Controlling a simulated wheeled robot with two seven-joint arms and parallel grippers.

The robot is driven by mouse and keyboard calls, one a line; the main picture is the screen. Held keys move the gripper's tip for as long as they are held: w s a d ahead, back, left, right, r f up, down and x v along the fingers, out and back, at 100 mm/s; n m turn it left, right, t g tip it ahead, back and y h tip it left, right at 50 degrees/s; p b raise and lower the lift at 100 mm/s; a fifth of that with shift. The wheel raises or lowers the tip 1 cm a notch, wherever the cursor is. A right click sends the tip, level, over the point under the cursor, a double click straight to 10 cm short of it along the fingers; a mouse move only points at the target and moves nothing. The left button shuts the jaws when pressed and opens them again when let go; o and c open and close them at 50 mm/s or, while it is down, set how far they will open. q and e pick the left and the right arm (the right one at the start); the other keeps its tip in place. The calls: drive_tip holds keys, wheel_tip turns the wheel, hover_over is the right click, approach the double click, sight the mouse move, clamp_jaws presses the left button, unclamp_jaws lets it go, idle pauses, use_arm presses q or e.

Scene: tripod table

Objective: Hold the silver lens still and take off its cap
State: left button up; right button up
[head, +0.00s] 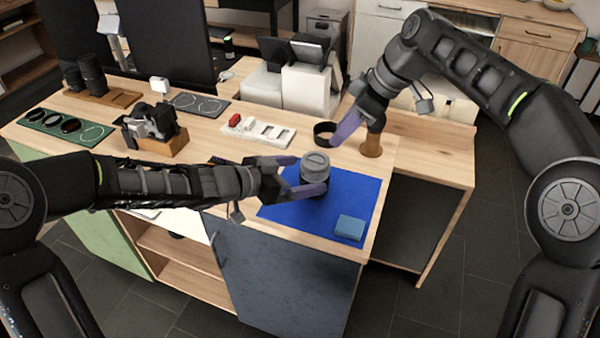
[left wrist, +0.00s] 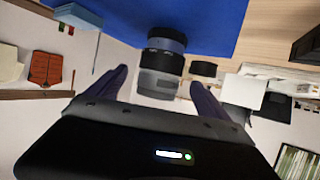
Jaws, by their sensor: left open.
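The silver lens (head: 315,168) stands upright on the blue mat (head: 340,192). Its top is a flat grey disc; I cannot make out the cap's edge. My left gripper (head: 306,174) is open, with one finger behind the lens and one in front. In the left wrist view the lens (left wrist: 160,80) shows between the fingertips of my left gripper (left wrist: 158,82), with gaps at both sides. My right gripper (head: 360,129) is above the table behind the lens, its fingers apart and apparently empty.
A dark round dish (head: 325,133) and a tan wooden stand (head: 372,146) are close to my right gripper. A blue block (head: 350,227) lies at the mat's front corner. A white tray (head: 262,132), camera (head: 150,122) and green board (head: 62,127) are farther left.

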idle(0.3)
use_arm(q)
drive_tip(key=shift+x, duration=3.95)
drive_tip(key=shift+c, duration=0.5)
drive_tip(key=c, duration=1.7)
drive_tip(key=o, duration=1.8)
